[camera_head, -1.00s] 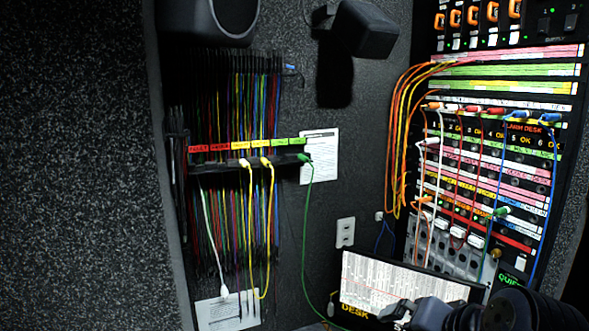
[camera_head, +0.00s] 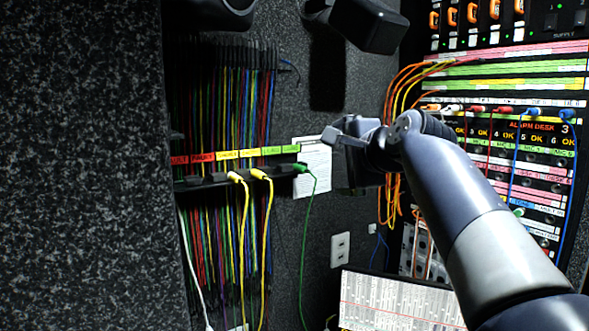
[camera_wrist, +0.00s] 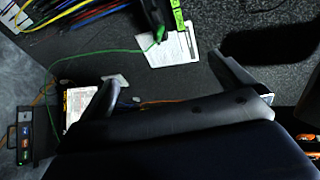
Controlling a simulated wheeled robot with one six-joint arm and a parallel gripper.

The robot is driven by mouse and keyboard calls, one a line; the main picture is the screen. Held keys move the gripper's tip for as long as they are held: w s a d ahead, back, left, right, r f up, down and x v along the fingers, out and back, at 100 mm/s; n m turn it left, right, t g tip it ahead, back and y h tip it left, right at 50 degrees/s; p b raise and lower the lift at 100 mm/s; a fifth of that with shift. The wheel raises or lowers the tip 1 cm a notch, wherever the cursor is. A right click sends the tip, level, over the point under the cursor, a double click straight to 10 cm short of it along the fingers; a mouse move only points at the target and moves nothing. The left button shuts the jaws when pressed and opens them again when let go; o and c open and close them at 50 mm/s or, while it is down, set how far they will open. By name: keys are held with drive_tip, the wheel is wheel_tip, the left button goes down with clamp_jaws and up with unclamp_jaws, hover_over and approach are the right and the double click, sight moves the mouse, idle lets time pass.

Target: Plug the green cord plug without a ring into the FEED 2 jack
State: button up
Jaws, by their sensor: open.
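A green plug (camera_head: 300,168) sits at the right end of the dark cord rack on the back wall, its green cord (camera_head: 309,230) hanging down. In the wrist view the same plug (camera_wrist: 160,34) is at the top, beside a white sheet. I see no ring on it, but it is small. My gripper (camera_head: 341,131) is open and empty, to the right of this plug and apart from it; its two fingers (camera_wrist: 166,85) show spread in the wrist view. The FEED 2 label is not readable.
Two yellow plugs (camera_head: 259,174) hang on the rack left of the green one. The jack panel (camera_head: 545,180) at right carries many cords and is partly hidden by my arm. A monitor (camera_head: 390,302) stands below, and a dark speaker (camera_head: 365,28) juts out above.

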drive_tip(key=x, duration=0.7)
drive_tip(key=shift+p, duration=0.35)
drive_tip(key=b+v, duration=0.1)
drive_tip(key=v, duration=0.9)
idle(0.4)
drive_tip(key=p+x, duration=0.1)
drive_tip(key=x, duration=0.9)
drive_tip(key=v, duration=0.7)
drive_tip(key=shift+b, duration=0.4)
